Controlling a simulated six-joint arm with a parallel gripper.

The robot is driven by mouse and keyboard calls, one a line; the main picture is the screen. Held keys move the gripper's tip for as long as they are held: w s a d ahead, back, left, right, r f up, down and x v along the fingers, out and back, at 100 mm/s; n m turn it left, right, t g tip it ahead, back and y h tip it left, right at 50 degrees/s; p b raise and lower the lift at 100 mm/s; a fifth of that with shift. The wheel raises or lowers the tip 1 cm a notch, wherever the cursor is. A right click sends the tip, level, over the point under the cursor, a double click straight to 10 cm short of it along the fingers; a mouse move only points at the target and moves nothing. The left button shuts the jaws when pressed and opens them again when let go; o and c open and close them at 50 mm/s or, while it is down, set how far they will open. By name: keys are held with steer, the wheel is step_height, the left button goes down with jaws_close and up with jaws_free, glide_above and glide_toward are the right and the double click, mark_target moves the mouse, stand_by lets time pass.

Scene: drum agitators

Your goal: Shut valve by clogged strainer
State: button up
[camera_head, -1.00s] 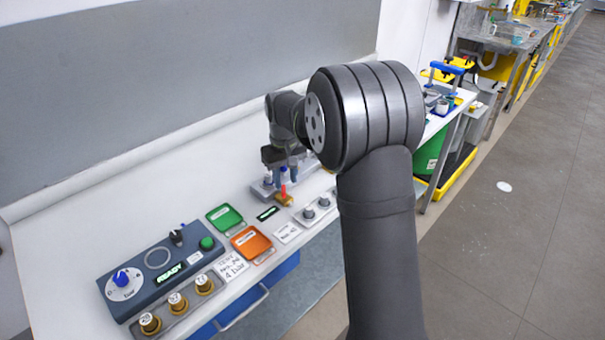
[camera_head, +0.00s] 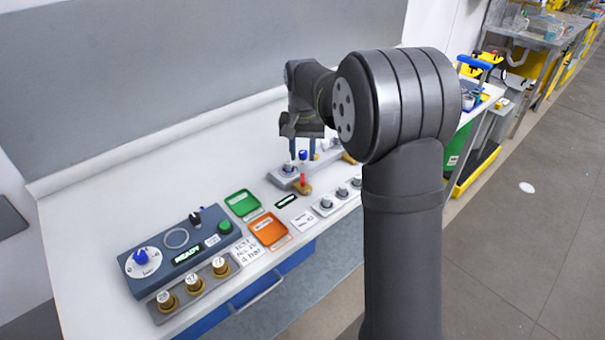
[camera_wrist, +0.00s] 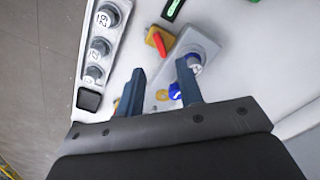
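A brass valve with a red handle (camera_head: 303,184) sits at the front of a grey block (camera_head: 283,180) on the white bench. In the wrist view this red-handled valve (camera_wrist: 158,42) lies beyond the fingertips. A blue knob (camera_head: 303,155) stands on the assembly; in the wrist view a blue part (camera_wrist: 175,91) is beside the right finger. A white-topped numbered fitting (camera_wrist: 195,65) is by that finger's tip. Another brass part (camera_head: 348,158) is to the right, partly hidden by my arm. My gripper (camera_head: 305,150) is open above the block, its fingers (camera_wrist: 161,78) apart with nothing held.
A control box (camera_head: 175,250) reading READY, a green tray (camera_head: 242,203) and an orange tray (camera_head: 268,229) lie left of the block. Numbered fittings stand in a rack (camera_head: 205,290) at the front left and a strip (camera_head: 338,200) nearer right. The bench behind the trays is clear.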

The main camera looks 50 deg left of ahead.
mark_target(303, 178)
step_height(303, 178, down, 8)
steer(key=shift+c, duration=0.4)
